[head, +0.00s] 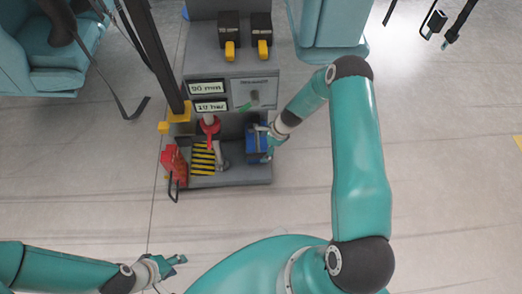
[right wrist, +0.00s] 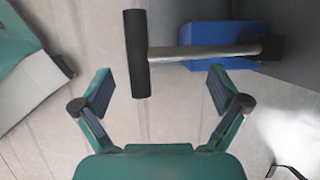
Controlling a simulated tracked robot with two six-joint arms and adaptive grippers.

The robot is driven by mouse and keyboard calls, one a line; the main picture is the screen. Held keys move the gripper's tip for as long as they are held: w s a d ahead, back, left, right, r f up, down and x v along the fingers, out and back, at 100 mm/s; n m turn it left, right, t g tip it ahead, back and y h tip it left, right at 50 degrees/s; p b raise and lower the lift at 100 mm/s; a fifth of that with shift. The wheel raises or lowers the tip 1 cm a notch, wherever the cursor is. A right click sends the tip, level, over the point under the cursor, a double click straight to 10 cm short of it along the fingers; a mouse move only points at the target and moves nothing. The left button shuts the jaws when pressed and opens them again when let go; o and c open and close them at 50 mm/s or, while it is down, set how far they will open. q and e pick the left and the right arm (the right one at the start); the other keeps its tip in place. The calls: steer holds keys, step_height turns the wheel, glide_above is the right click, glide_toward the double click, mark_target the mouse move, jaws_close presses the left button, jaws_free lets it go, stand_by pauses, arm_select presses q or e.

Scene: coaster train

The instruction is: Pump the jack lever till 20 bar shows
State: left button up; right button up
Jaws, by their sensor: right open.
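The jack lever shows in the right wrist view as a metal rod (right wrist: 205,53) with a black crosswise grip (right wrist: 138,55). The rod runs right, in front of a blue box (right wrist: 220,38). My right gripper (right wrist: 163,88) is open and empty. Its fingertips are on either side of the picture, and the black grip lies ahead of them, not held. In the head view my right gripper (head: 268,141) is beside the blue jack (head: 256,143) and covers part of it. The pressure display (head: 211,106) ends in "bar"; its number is too small to read surely. My left gripper (head: 172,264) is low, away from the console.
The grey console (head: 230,182) carries yellow-handled levers (head: 230,50), a red lever (head: 209,126), a striped pedal (head: 203,158) and a red part (head: 174,163) at its left. A teal seat (head: 75,50) stands at the upper left. The floor to the right is clear.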

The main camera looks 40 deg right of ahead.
mark_target(260, 155)
steer(key=shift+b+x, duration=0.3)
steer(key=shift+x, duration=1.3)
steer(key=shift+c, duration=0.4)
steer(key=shift+s+a, duration=0.1)
steer(key=shift+a, duration=0.1)
steer(key=c, duration=1.5)
steer(key=shift+s+a+f+b, duration=0.15)
steer(key=shift+s+f+b, duration=0.1)
steer(key=shift+f+b, duration=0.45)
steer(key=shift+s+f, duration=0.1)
steer(key=shift+a, duration=0.1)
steer(key=o, duration=1.6)
